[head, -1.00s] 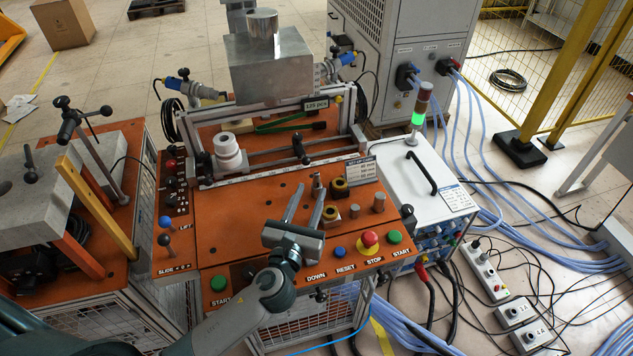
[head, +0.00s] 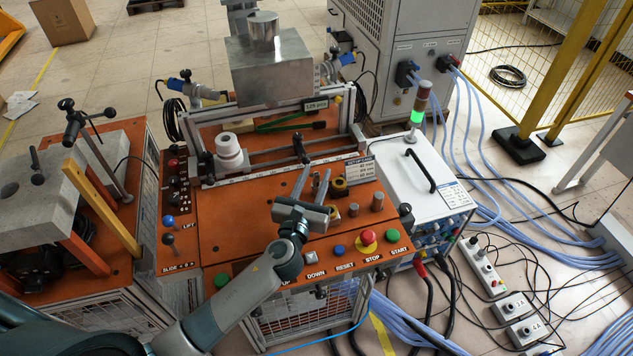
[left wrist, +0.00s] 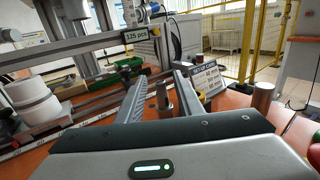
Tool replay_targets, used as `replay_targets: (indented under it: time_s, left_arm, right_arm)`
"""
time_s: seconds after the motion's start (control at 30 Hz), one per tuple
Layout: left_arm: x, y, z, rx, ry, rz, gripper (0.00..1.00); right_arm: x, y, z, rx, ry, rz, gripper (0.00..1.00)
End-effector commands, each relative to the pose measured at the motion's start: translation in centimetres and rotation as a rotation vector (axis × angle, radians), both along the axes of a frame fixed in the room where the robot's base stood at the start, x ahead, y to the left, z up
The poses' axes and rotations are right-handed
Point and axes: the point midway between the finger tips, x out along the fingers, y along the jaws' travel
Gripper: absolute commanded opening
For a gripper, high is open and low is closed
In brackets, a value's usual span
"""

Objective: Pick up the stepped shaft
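The stepped shaft (left wrist: 162,98) is a small grey metal piece with a narrower top, standing upright on the orange bench top (head: 240,220). In the left wrist view it shows in the gap between the two fingers of my left gripper (left wrist: 161,84). Clear space shows on both sides of it. In the head view my left gripper (head: 313,178) reaches over the bench from the front, fingers apart, and largely covers the shaft. How deep the shaft sits between the fingers is hard to tell. My right gripper is not in view.
A setup card (head: 360,170), a brass-coloured ring part (head: 339,187) and short metal cylinders (head: 377,202) stand close to the right. A white stepped cylinder (head: 229,152) stands at the back left. Buttons, including a red stop knob (head: 367,237), line the front edge.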

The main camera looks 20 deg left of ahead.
Motion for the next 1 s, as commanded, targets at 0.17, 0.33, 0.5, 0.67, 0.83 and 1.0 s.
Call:
replay_targets:
  time_s: [0.17, 0.33, 0.5, 0.67, 0.83, 1.0]
  left_arm:
    - [1.37, -0.01, -0.02, -0.002, 0.001, 0.000, 0.33]
    - [1.45, 0.00, -0.12, -0.001, 0.001, 0.000, 0.33]
    - [1.44, 0.01, -0.11, -0.001, 0.001, 0.000, 0.33]
    - [1.43, 0.01, -0.11, -0.001, 0.001, 0.000, 0.29]
    - [1.42, 0.01, -0.10, -0.001, 0.001, 0.000, 0.00]
    - [1.44, 0.01, -0.02, -0.001, -0.001, 0.000, 0.00]
  right_arm:
    - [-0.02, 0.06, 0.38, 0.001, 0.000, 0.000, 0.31]
    - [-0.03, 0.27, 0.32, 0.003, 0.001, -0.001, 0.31]
    - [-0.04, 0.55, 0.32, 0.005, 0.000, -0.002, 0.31]
    - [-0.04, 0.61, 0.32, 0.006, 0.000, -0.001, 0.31]
    - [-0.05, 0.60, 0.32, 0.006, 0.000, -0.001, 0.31]
    - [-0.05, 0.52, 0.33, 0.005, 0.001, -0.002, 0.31]
